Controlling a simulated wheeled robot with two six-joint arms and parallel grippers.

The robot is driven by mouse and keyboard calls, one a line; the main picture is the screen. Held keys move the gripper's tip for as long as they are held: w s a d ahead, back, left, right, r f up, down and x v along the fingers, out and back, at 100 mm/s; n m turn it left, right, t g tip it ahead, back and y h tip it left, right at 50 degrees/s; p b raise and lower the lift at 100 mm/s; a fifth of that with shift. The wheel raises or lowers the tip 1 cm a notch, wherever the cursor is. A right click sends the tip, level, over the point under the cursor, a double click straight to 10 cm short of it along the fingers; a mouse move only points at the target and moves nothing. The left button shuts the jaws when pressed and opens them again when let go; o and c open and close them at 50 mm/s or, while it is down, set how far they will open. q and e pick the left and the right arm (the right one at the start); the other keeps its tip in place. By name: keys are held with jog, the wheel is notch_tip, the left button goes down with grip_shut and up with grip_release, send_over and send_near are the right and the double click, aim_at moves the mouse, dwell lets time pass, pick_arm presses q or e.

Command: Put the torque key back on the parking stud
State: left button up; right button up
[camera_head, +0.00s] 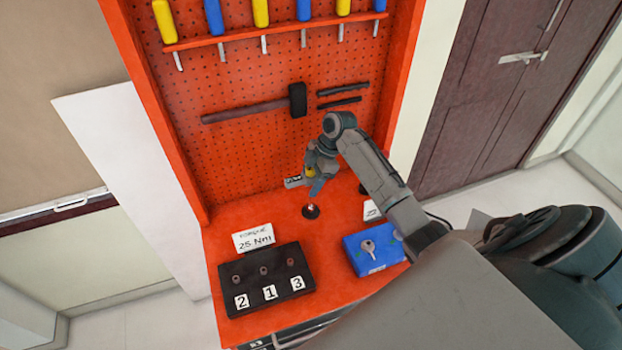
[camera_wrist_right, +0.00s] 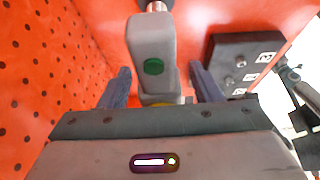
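The torque key (camera_wrist_right: 153,55) is a grey body with a green spot and a silver tip in the right wrist view. A yellow part shows at its near end. My right gripper (camera_wrist_right: 160,68) has its fingers on both sides of the key, with a visible gap on each side. In the head view the right gripper (camera_head: 317,186) is just above a dark round base with a silver piece, apparently the parking stud (camera_head: 310,211), on the orange bench. Whether the tip is seated on the stud is unclear.
A black block (camera_head: 266,274) with numbered sockets stands at front left, behind it a "25 Nm" card (camera_head: 253,238). The orange pegboard (camera_head: 250,150) with a hammer (camera_head: 260,108) and several screwdrivers rises behind.

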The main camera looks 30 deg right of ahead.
jog(key=shift+d+r+b, duration=0.3)
jog(key=shift+r+b, duration=0.05)
jog(key=shift+r, duration=0.1)
jog(key=b+v, duration=0.3)
jog(key=v, duration=0.5)
jog(key=shift+d+r, duration=0.2)
jog(key=shift+r, duration=0.15)
jog(key=shift+s+d+r, duration=0.1)
jog(key=shift+s+r, duration=0.05)
jog(key=shift+r, duration=0.35)
